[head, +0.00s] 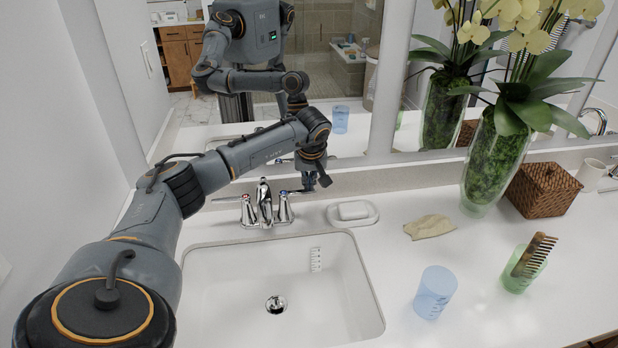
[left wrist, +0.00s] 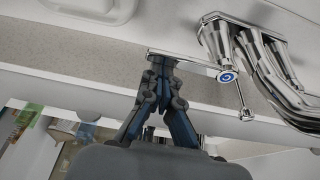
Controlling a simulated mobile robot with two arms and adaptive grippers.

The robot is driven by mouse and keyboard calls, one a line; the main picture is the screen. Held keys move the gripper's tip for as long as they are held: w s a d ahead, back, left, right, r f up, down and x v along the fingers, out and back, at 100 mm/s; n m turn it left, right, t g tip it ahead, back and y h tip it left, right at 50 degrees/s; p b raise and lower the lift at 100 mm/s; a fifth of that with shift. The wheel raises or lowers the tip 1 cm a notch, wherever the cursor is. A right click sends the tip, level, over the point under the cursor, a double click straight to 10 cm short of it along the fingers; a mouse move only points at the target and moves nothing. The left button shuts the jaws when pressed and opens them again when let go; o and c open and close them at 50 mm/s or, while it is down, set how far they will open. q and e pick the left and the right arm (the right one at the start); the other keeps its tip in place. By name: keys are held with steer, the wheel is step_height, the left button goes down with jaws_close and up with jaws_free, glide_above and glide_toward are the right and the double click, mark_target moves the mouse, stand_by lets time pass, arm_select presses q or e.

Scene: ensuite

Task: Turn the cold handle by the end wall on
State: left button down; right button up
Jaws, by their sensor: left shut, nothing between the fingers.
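A chrome faucet (head: 264,205) stands behind the sink in the head view, with a handle on each side of its spout. The right-hand handle (head: 284,209) has a lever pointing right; in the left wrist view the handle's cap (left wrist: 228,77) carries a blue mark, and its lever (left wrist: 188,60) runs left. My left gripper (head: 318,182) is at the outer end of this lever. In the left wrist view its closed fingertips (left wrist: 160,60) meet the lever's end in the picture; I cannot tell whether they touch. My right gripper is not in view.
A soap dish (head: 353,213) sits right of the faucet, close to my gripper. The mirror (head: 350,75) and backsplash are just behind. The sink (head: 320,300) is empty.

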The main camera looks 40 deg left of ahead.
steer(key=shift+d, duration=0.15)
arm_select(q)
steer(key=shift+s+d+m, duration=0.2)
steer(key=shift+d+m, duration=0.1)
steer(key=shift+m, duration=0.3)
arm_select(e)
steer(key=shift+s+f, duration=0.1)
arm_select(q)
steer(key=shift+s+d+f+m+t+h, duration=0.1)
steer(key=shift+s+d+m+t+h, duration=0.35)
steer(key=shift+m, duration=0.55)
steer(key=shift+s+d+b, duration=0.35)
steer(key=shift+s+d, duration=0.4)
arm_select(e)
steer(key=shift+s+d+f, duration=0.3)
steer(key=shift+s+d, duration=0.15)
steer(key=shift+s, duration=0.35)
